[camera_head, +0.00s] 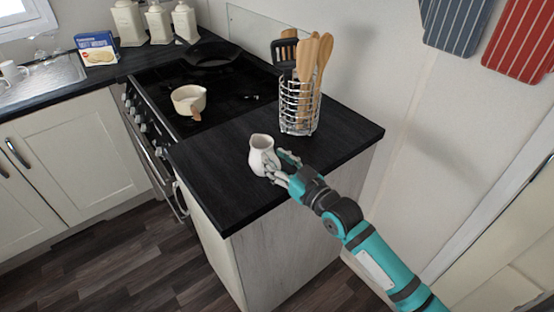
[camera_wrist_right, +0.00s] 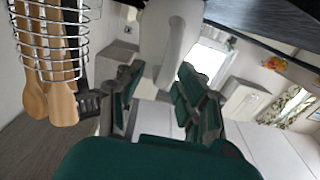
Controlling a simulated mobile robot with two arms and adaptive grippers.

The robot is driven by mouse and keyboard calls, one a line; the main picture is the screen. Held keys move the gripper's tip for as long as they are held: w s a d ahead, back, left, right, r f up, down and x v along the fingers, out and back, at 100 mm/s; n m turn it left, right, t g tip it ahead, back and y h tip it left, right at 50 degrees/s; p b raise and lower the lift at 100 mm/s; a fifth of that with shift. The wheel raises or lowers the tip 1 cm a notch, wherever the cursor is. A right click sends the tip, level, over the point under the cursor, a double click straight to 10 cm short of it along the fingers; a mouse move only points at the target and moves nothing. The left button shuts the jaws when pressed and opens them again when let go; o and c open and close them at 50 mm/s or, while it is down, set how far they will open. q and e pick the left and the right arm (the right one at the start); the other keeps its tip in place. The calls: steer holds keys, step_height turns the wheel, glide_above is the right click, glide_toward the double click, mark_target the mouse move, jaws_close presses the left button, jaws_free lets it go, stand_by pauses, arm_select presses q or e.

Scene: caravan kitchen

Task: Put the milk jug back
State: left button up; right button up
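The small white milk jug (camera_head: 263,155) stands upright on the black countertop (camera_head: 215,185), near its front edge. My right gripper (camera_head: 281,167) reaches in from the right, with its fingers spread at the jug's near right side. In the right wrist view the white jug (camera_wrist_right: 168,38) fills the top middle, and the right gripper (camera_wrist_right: 160,80) has a finger on each side of its lower part. A gap shows beside the left finger; contact on the right side is unclear. My left gripper is not in view.
A wire holder (camera_head: 298,108) with wooden utensils stands just behind the jug; it also shows in the wrist view (camera_wrist_right: 50,40). A cream pan (camera_head: 188,100) and a black pan (camera_head: 212,55) sit on the stove. The counter's right front area is clear.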

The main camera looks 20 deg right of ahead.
steer(key=shift+r, duration=0.1)
steer(key=b+v, duration=0.2)
steer(key=v, duration=0.9)
steer(key=s+d+f+m+g+h, duration=0.1)
steer(key=s+d+f+g+h, duration=0.15)
steer(key=f, duration=1.05)
steer(key=s+d+f+m+g+h, duration=0.1)
steer(key=s+d+f+g, duration=0.15)
steer(key=f, duration=0.95)
steer(key=s+d+f+m+g+h, duration=0.1)
steer(key=s+d+f+g+h, duration=0.15)
steer(key=f, duration=1.05)
steer(key=s+f+g, duration=0.3)
steer(key=s+f, duration=0.9)
steer(key=f, duration=0.1)
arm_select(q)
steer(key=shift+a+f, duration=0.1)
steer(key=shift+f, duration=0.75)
arm_select(e)
steer(key=s+a+f+g, duration=0.1)
steer(key=s+f, duration=0.2)
steer(key=s, duration=0.3)
steer(key=s+a+f+g, duration=0.2)
steer(key=s+f, duration=0.1)
steer(key=s, duration=0.4)
steer(key=s+a+f+n+g, duration=0.1)
steer(key=s+a+f+g, duration=0.1)
steer(key=s, duration=0.5)
steer(key=shift+s+a+f, duration=0.2)
steer(key=shift+f, duration=0.55)
